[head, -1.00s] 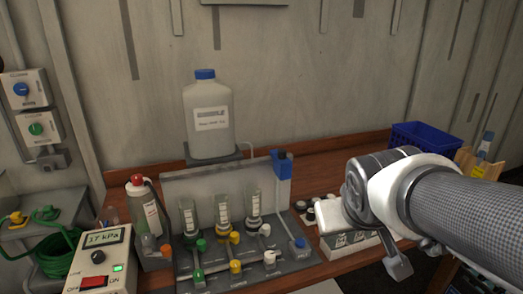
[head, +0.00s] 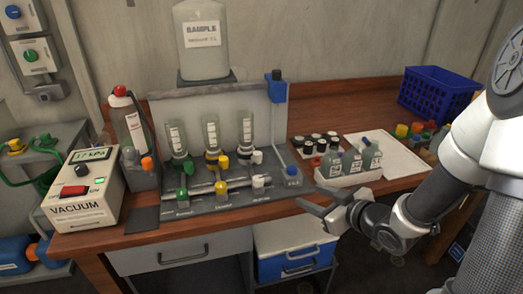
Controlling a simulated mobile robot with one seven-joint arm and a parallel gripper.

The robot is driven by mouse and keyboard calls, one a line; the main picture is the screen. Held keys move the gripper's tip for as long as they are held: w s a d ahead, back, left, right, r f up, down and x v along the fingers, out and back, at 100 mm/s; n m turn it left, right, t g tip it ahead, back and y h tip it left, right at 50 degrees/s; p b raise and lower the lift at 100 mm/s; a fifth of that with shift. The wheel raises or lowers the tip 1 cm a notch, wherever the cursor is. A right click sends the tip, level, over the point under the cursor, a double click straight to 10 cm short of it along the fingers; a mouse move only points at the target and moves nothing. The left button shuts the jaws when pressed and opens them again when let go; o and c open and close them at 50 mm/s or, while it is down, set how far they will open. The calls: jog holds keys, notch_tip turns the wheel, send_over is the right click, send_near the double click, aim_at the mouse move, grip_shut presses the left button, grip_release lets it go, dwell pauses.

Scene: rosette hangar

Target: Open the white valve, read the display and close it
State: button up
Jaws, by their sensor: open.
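The manifold (head: 215,198) on the bench has green, yellow and white valves in front of three clear bottles. At its right column are an upper white knob (head: 257,157) and a lower white valve handle (head: 259,182); I cannot tell whether the valve is open or closed. The display (head: 92,154) is on the top of the cream vacuum box (head: 85,205) at the left; its dark digits are too small to read surely. My gripper (head: 310,198) is open and empty at the bench's front edge, right of the white valve and apart from it.
A white tray with several small bottles (head: 349,168) stands just beyond my gripper.

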aim_at(262, 182)
jog(key=s+a+f+t+y+b, duration=0.1)
jog(key=s+a+t+y+b, duration=0.1)
jog(key=s+a+y+b, duration=0.3)
jog(key=shift+y, duration=0.5)
jog(key=x, duration=0.5)
jog(key=w+d+x, duration=0.1)
jog(key=x, duration=1.1)
jog(key=shift+w+d+f, duration=0.2)
jog(key=shift+d+f, duration=0.05)
jog(key=shift+d, duration=0.05)
jog(key=c, duration=1.1)
